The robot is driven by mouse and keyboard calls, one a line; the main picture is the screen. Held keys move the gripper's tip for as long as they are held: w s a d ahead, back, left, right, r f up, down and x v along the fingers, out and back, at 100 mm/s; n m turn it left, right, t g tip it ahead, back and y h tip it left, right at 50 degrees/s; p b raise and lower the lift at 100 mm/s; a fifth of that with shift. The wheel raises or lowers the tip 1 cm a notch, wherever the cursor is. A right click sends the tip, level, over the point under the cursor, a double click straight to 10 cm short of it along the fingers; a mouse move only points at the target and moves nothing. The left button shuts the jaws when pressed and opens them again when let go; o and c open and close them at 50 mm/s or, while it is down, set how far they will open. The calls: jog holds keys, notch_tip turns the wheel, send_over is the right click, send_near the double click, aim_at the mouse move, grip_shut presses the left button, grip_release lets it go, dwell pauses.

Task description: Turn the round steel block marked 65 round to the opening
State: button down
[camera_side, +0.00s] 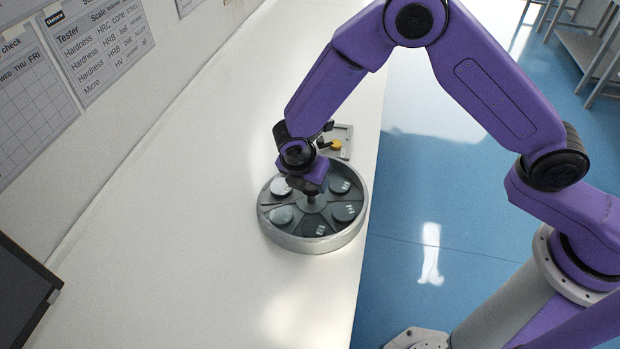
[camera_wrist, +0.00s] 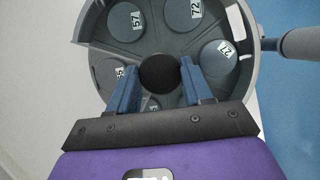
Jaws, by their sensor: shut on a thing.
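A round grey turntable (camera_side: 345,232) holds several round steel blocks in wedge-shaped bays under a dark, see-through cover. In the wrist view, blocks marked 57 (camera_wrist: 132,25), 72 (camera_wrist: 184,12) and 27 (camera_wrist: 219,60) show. A label at the left (camera_wrist: 119,73) is partly hidden by a finger, and its number is unclear; I cannot tell which block is the 65. A lighter wedge at the left (camera_wrist: 98,66) looks like the opening. My gripper (camera_side: 312,191) is above the turntable's middle, shut on the dark round centre knob (camera_wrist: 159,73).
A small grey tray (camera_side: 344,137) with a yellow item (camera_side: 336,145) is just behind the turntable. The white bench (camera_side: 190,230) is clear to the left. The bench edge is close on the right. A dark screen (camera_side: 22,300) stands at lower left.

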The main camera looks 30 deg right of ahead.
jog(key=shift+a+r+n+t+y, duration=0.15)
jog(key=shift+n+t+y, duration=0.2)
jog(key=shift+n, duration=1.05)
jog(key=shift+c, duration=2.4)
grip_release()
jog(key=shift+s, duration=0.1)
jog(key=v, duration=1.7)
jog(key=shift+s, duration=0.3)
